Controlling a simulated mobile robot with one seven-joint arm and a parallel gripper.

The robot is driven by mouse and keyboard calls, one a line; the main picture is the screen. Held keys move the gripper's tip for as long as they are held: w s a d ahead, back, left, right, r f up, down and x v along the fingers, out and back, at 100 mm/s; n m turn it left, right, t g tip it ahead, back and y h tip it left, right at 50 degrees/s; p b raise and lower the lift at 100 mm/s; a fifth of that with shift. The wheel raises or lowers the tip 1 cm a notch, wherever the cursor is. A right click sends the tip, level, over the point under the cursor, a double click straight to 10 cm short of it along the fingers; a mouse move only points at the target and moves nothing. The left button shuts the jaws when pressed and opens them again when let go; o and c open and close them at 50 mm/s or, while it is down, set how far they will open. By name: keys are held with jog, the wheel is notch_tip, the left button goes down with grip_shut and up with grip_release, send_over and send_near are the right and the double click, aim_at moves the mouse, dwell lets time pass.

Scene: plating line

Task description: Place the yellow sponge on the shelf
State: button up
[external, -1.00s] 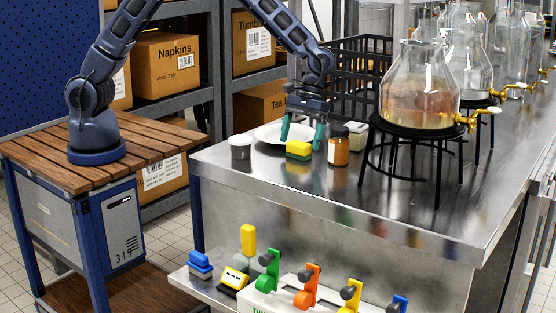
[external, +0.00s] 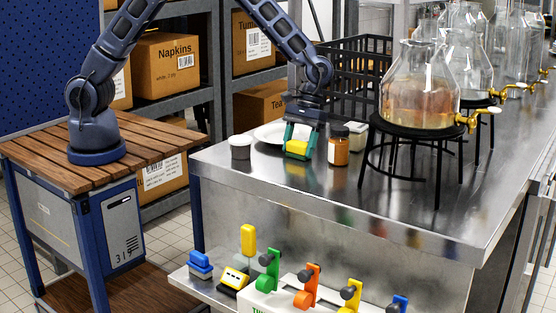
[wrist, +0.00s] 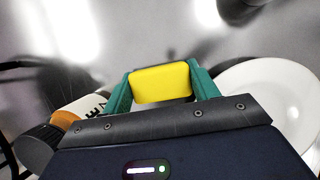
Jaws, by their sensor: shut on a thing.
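The yellow sponge (external: 297,148) is between the green fingers of my gripper (external: 299,150), above the steel counter in the external view. In the wrist view the sponge (wrist: 160,83) sits between both fingertips of my gripper (wrist: 161,86), which press against its two ends. In the external view its reflection shows below it on the counter, a little apart. The sponge has a green part on its edge in the external view. A lower shelf (external: 196,284) juts out below the front of the counter and holds several small coloured items.
A white plate (external: 266,133) lies behind the sponge. A glass dispenser (external: 418,90) on a black stand is farther right. The counter's front strip (external: 300,190) is clear.

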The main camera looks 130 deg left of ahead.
notch_tip(320, 180, up, 20)
notch_tip(320, 180, up, 5)
send_over(299, 142)
jog(key=s+d+m+y, duration=0.3)
jog(key=d+m, duration=0.9)
jog(key=d, duration=0.2)
jog(key=s+d+m+y, duration=0.3)
jog(key=d+m, duration=0.9)
jog(key=d, duration=0.2)
jog(key=s+d+m+y, duration=0.3)
jog(key=s+d+m, duration=0.1)
jog(key=d+m, duration=0.85)
notch_tip(299, 142, down, 43)
jog(key=d+n, duration=0.1)
jog(key=d, duration=0.1)
jog(key=a+f, duration=0.1)
jog(key=a, duration=0.5)
jog(key=a+f, duration=0.1)
jog(key=a, duration=0.6)
jog(key=a+f, duration=0.1)
jog(key=a, duration=0.5)
jog(key=shift+w+a+f, duration=0.15)
jog(key=shift+w+a, duration=0.1)
jog(key=shift+a, duration=0.1)
jog(key=shift+a+f, duration=0.1)
jog(key=shift+f, duration=2)
jog(key=shift+a+f, duration=0.2)
jog(key=shift+a, duration=0.05)
